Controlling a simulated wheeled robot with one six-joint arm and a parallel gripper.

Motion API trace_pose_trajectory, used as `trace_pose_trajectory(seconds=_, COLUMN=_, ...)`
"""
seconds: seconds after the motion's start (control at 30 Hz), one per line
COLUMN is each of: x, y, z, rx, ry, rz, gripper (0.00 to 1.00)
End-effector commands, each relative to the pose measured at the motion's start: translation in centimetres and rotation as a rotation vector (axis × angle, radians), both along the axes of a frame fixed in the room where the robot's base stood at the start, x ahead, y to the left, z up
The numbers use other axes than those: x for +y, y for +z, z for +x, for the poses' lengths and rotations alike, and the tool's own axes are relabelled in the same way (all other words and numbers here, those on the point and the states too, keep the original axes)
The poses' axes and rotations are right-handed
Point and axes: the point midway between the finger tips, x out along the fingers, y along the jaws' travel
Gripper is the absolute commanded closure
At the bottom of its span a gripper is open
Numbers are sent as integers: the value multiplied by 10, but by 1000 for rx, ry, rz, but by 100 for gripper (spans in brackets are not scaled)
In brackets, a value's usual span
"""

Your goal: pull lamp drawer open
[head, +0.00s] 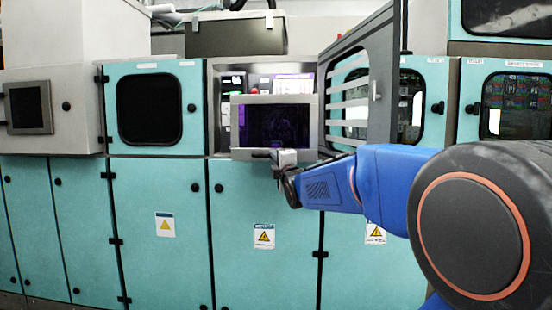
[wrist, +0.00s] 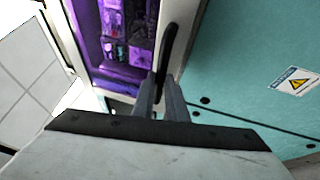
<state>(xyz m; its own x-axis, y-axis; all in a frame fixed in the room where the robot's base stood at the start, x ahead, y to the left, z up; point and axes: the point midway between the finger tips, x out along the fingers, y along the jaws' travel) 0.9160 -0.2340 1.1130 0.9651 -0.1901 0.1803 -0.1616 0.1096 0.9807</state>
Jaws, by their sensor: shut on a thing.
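The lamp drawer (head: 237,127) has a grey-framed front with a dark window, in the middle bay of the teal cabinet in the head view. Its front frame (wrist: 190,48) is also in the wrist view, beside purple-lit parts. A black bar handle (wrist: 169,45) sits on the frame, and its left end shows under the window in the head view (head: 260,155). My gripper (wrist: 160,92) is shut on the handle, with a finger on each side. In the head view my gripper (head: 285,157) hides the rest of the handle. I cannot tell exactly how far the drawer stands out.
A grey louvred door (head: 360,90) stands swung open just right of the drawer, close above my arm. Teal lower doors (head: 264,200) with small black knobs lie below. A grey box with a screen (head: 28,108) juts out at the far left. White floor tiles (wrist: 30,85) show in the wrist view.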

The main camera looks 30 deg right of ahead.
Motion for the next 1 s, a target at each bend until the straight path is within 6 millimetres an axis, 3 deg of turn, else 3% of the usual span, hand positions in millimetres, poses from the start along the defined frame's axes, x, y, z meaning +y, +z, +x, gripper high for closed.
trace_pose_trajectory(seconds=0.2, x=22, y=-1, z=-33, rx=0, ry=1, rz=0, gripper=100)
trace_pose_trajectory(seconds=0.5, x=42, y=-2, z=-62, rx=3, ry=1, rz=1, gripper=100)
trace_pose_trajectory(seconds=1.0, x=49, y=-2, z=-73, rx=3, ry=0, rz=2, gripper=100)
